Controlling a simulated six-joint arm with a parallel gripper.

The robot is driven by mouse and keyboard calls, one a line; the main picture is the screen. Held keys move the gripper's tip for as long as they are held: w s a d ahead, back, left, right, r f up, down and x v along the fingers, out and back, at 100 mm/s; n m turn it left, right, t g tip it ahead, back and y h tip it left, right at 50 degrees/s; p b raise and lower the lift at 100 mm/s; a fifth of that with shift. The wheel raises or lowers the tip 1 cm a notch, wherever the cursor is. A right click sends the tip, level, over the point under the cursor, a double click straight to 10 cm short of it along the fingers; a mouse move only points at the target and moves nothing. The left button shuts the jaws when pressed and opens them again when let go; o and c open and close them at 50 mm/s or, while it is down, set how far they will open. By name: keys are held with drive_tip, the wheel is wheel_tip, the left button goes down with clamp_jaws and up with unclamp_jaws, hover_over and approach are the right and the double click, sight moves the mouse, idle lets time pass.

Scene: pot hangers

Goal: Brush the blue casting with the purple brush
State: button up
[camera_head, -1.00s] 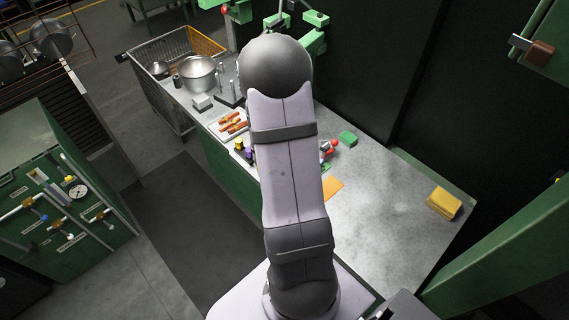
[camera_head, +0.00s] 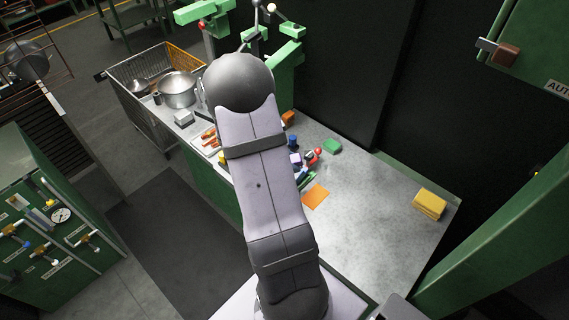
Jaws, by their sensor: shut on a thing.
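My arm covers part of the worktable, and my gripper is hidden behind it, so what it holds does not show. A small dark blue piece (camera_head: 293,141), possibly the blue casting, stands just right of my arm. A small light purple piece (camera_head: 295,158) is just in front of it; I cannot tell whether it is part of the purple brush. Both are too small to make out clearly.
The metal worktable (camera_head: 375,225) is clear across its front right. On it are an orange sheet (camera_head: 315,196), a green block (camera_head: 331,146), a red-tipped item (camera_head: 314,155) and yellow sponges (camera_head: 429,203). A steel pot (camera_head: 177,90) stands at the back left.

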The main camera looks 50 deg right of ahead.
drive_tip(key=shift+s+r+m+g, duration=0.1)
drive_tip(key=shift+m+g, duration=0.3)
drive_tip(key=shift+m, duration=0.5)
wheel_tip(320, 180, down, 6)
drive_tip(key=d+b, duration=0.2)
drive_tip(key=b, duration=0.2)
drive_tip(key=shift+d+r, duration=0.2)
drive_tip(key=shift+d+f+b, duration=0.2)
drive_tip(key=shift+f+b, duration=0.25)
drive_tip(key=shift+f, duration=0.05)
drive_tip(key=shift+d+f+b, duration=0.2)
drive_tip(key=shift+f+b, duration=0.25)
idle(0.5)
drive_tip(key=shift+r, duration=0.1)
drive_tip(key=shift+w, duration=0.65)
drive_tip(key=shift+w+a+p, duration=0.1)
drive_tip(key=shift+w+p, duration=0.35)
drive_tip(key=shift+w, duration=1.25)
drive_tip(key=shift+s, duration=0.1)
